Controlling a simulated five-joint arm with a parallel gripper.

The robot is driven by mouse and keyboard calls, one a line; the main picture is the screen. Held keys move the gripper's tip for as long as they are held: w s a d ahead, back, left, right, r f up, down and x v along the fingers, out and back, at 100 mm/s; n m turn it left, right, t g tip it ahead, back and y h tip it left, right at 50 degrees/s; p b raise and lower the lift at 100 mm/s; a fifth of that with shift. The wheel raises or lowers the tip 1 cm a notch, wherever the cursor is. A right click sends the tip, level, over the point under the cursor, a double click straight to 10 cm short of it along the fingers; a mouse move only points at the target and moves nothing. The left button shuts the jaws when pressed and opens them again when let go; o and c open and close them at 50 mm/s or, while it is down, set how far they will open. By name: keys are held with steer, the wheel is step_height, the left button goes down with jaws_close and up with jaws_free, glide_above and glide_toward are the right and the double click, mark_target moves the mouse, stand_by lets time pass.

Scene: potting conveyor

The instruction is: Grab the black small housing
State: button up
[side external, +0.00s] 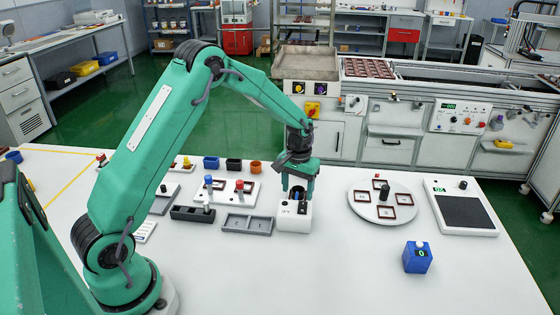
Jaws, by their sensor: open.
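A small black open-topped housing (233,165) stands at the back of the white table, between a blue housing (211,163) and an orange housing (255,167). My gripper (299,192) points down over a white block-shaped device (293,222), to the right of and nearer than the black housing. It is open and apart from the black housing. Dark parts show around the fingers at the device's top, so I cannot tell whether anything lies between them.
A round plate (383,220), scale (460,210) and blue box (417,258) stand right. The front table is clear.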

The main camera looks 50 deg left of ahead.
steer(key=shift+c, duration=0.4)
steer(key=c, duration=1)
steer(key=shift+r, duration=0.1)
steer(key=shift+r, duration=0.5)
steer(key=r, duration=0.3)
steer(key=shift+d+r, duration=0.15)
steer(key=shift+d, duration=0.05)
steer(key=s+d+r, duration=0.1)
steer(key=d+r, duration=0.1)
steer(key=d, duration=0.1)
steer(key=s+d+r, duration=0.2)
steer(key=d, duration=0.2)
steer(key=s+d+r, duration=0.1)
steer(key=d+r, duration=0.1)
steer(key=d, duration=0.1)
steer(key=shift+s+d+r, duration=0.2)
steer(key=shift+d+r, duration=0.05)
